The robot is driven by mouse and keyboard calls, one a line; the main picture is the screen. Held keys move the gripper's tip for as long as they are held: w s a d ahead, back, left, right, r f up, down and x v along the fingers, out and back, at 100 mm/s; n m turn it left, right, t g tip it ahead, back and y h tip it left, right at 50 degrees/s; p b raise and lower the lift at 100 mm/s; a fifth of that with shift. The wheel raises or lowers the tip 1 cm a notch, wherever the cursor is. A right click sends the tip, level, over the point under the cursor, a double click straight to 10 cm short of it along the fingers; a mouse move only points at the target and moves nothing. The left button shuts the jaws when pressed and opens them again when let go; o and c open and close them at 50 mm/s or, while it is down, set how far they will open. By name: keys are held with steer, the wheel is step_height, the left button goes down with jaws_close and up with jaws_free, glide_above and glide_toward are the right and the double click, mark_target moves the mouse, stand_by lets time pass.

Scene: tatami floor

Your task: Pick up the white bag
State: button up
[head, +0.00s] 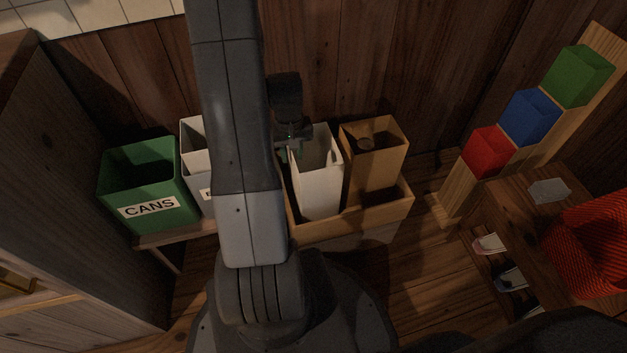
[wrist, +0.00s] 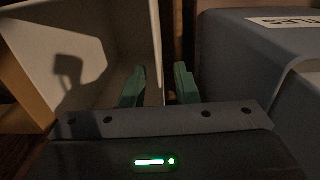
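The white bag (head: 319,178) is an upright, open-topped white container. It stands in a low wooden tray (head: 355,225), beside a brown bag. My gripper (head: 292,146) is at the upper left rim of the white bag, partly behind my arm. In the wrist view, the white bag (wrist: 75,35) fills the left side, with a shadow on its wall. The green fingers of my gripper (wrist: 160,88) are apart, with the bag's right-hand edge between them in the picture. I cannot tell whether either finger touches the bag.
The brown bag (head: 376,155) is to the right. A green CANS bin (head: 150,180) and a pale bin (head: 193,150) stand left; a labelled bin (wrist: 260,55) is close on the right in the wrist view. A stepped rack with coloured blocks (head: 530,116) stands right.

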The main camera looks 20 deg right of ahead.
jaws_close()
